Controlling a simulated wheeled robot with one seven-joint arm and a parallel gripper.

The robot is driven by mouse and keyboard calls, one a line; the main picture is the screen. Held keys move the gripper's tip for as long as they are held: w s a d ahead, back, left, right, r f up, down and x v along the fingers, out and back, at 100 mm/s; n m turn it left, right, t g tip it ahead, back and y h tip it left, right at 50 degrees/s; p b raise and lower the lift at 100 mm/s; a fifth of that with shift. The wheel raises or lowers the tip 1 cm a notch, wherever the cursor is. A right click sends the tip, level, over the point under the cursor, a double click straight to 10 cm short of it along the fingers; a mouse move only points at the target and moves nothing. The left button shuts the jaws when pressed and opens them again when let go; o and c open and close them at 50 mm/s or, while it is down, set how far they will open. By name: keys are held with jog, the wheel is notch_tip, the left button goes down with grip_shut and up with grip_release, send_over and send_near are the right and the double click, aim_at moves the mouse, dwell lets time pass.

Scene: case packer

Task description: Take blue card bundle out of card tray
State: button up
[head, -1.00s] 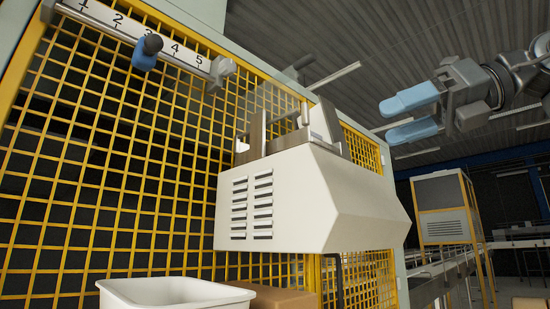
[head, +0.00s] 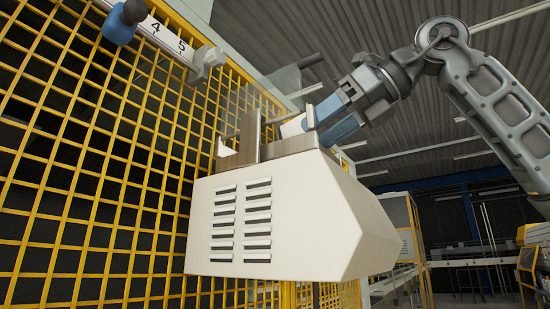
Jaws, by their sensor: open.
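The card tray (head: 290,145) is a metal holder with upright plates on top of a white louvred housing. A pale piece (head: 292,127) shows between its plates, partly hidden; I cannot tell whether it is the card bundle. No blue bundle can be clearly made out. My gripper (head: 322,122), with light blue fingers, is at the right side of the tray, reaching down to it from the upper right. Its jaws are open. The fingertips are partly hidden by the tray's plates, and I cannot tell whether they touch or surround anything.
The white housing (head: 270,225) projects from a yellow mesh guard (head: 90,160). A numbered rail (head: 160,35) with a blue knob (head: 125,20) runs along the top left. A clear panel (head: 283,85) stands behind the tray. Conveyors and open floor lie to the right.

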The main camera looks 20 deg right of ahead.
jog(key=shift+x, duration=1.55)
jog(key=c, duration=0.8)
jog(key=shift+r, duration=0.1)
